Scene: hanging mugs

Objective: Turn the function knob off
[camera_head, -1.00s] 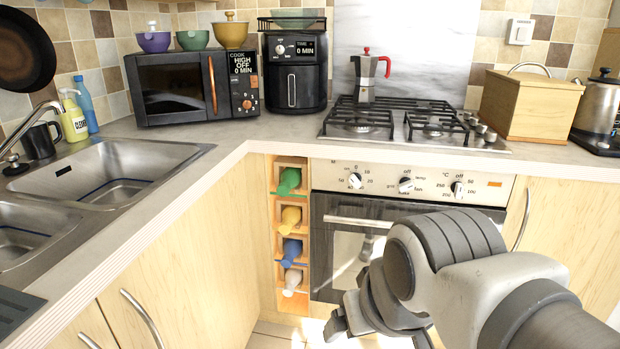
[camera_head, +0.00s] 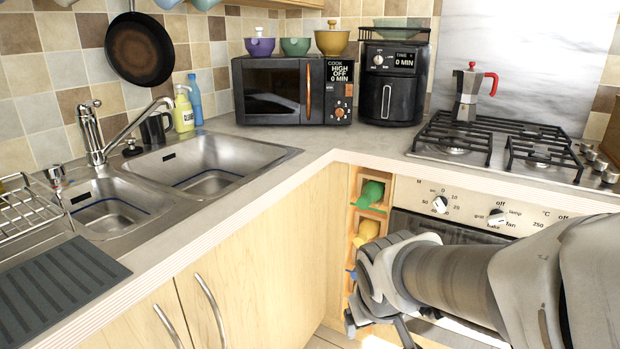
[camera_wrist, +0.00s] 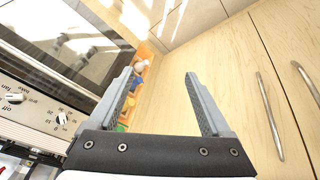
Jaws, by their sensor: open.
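The oven's middle knob (camera_head: 497,216), white with "off", "lamp", "bake" and other function words around it, is on the steel control panel (camera_head: 465,207). I cannot tell its pointer setting clearly. It also shows at the left edge of the wrist view (camera_wrist: 14,97). My gripper (camera_head: 380,328) is low in front of the oven and bottle rack, below and left of that knob, and touches no knob. In the wrist view its two fingers (camera_wrist: 158,75) are spread apart with nothing between them.
The left oven knob (camera_head: 440,204), numbered, sits beside the middle one. The bottle rack (camera_head: 353,222) stands left of the oven. Cabinet doors with bar handles (camera_head: 210,308) line the left. The hob (camera_head: 500,150) is above the oven.

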